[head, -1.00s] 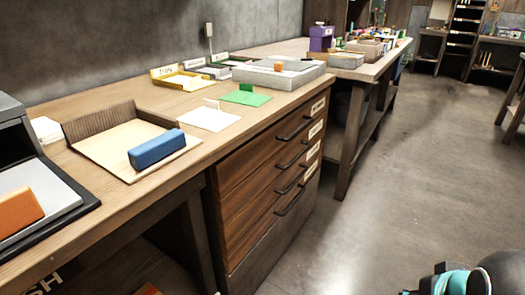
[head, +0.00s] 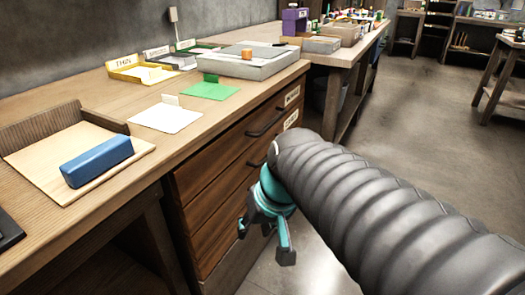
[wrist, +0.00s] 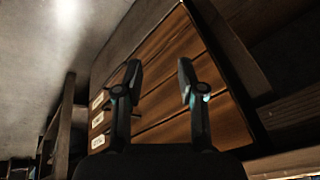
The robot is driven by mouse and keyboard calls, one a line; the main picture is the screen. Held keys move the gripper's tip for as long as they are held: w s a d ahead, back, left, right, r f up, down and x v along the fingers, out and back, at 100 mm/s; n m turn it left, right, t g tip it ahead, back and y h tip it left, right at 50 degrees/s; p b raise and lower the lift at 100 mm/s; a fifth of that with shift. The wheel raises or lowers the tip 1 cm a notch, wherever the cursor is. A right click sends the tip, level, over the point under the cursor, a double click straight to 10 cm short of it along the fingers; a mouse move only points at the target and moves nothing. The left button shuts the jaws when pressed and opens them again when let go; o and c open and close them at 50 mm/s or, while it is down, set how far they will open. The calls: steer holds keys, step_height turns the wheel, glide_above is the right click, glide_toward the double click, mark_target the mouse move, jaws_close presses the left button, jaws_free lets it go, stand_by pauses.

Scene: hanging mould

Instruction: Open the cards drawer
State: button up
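A wooden drawer unit (head: 215,165) stands under the bench, its visible fronts flush. Dark bar handles show on the top drawer (head: 268,124) and partly on the one below. White labels sit at the right ends of the fronts, such as the upper label (head: 292,97) and the one under it (head: 291,121); I cannot read surely which says cards. My gripper (head: 266,238) is open and empty in front of the lower drawers, and my arm hides part of them. In the wrist view, the open fingers (wrist: 160,76) are before the wooden fronts (wrist: 165,95), with labels at left (wrist: 98,118).
The bench top (head: 150,92) holds a blue block (head: 97,161) on a wooden tray, a white sheet (head: 166,117), a green sheet (head: 210,91) and a grey slab (head: 240,66). Another bench (head: 352,62) continues behind. The floor at right (head: 435,110) is clear.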

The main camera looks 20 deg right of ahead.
steer(key=w+d+f+m+y+b, duration=0.15)
steer(key=w+d+m+y, duration=0.4)
steer(key=w, duration=0.95)
steer(key=w+d+f+m+t+y, duration=0.15)
steer(key=w+d+t, duration=0.25)
steer(key=d, duration=0.7)
steer(key=w+d+f+m+t+y, duration=0.1)
steer(key=w+d+f+m+t, duration=0.25)
steer(key=d, duration=0.75)
steer(key=shift+n+t, duration=0.35)
steer(key=shift+n, duration=0.5)
steer(key=x, duration=0.9)
steer(key=r+x, duration=0.1)
steer(key=x, duration=0.4)
steer(key=shift+w+d, duration=0.25)
steer(key=shift+w, duration=0.3)
jaws_close()
